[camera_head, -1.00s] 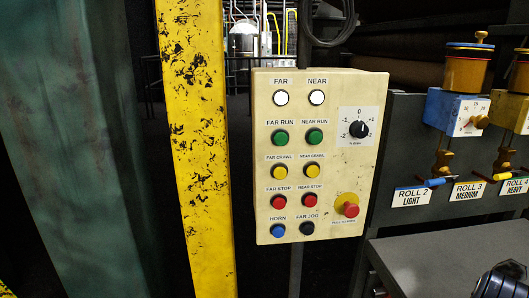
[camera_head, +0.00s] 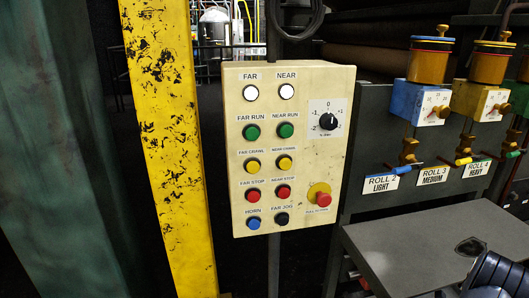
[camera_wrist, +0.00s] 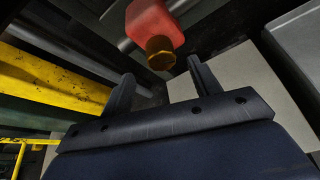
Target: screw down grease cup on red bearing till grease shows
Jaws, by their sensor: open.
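A red bearing housing (camera_wrist: 155,22) shows at the top of the wrist view. A brass-coloured grease cup (camera_wrist: 160,52) sticks out of its lower side in the picture. My gripper (camera_wrist: 160,70) is open, with one dark finger to the left of the cup and one to the right. The cup appears between and beyond the fingertips; contact is not visible, and nothing is held. No grease can be made out on the bearing. The red bearing and its cup are not seen in the head view.
A cream control panel (camera_head: 243,150) stands beside a chipped yellow post (camera_head: 172,150). Oilers with amber cups (camera_head: 429,65) sit on a dark frame at right, above a grey table top (camera_head: 410,250). Yellow beams (camera_wrist: 50,83) lie left of my gripper in the wrist view.

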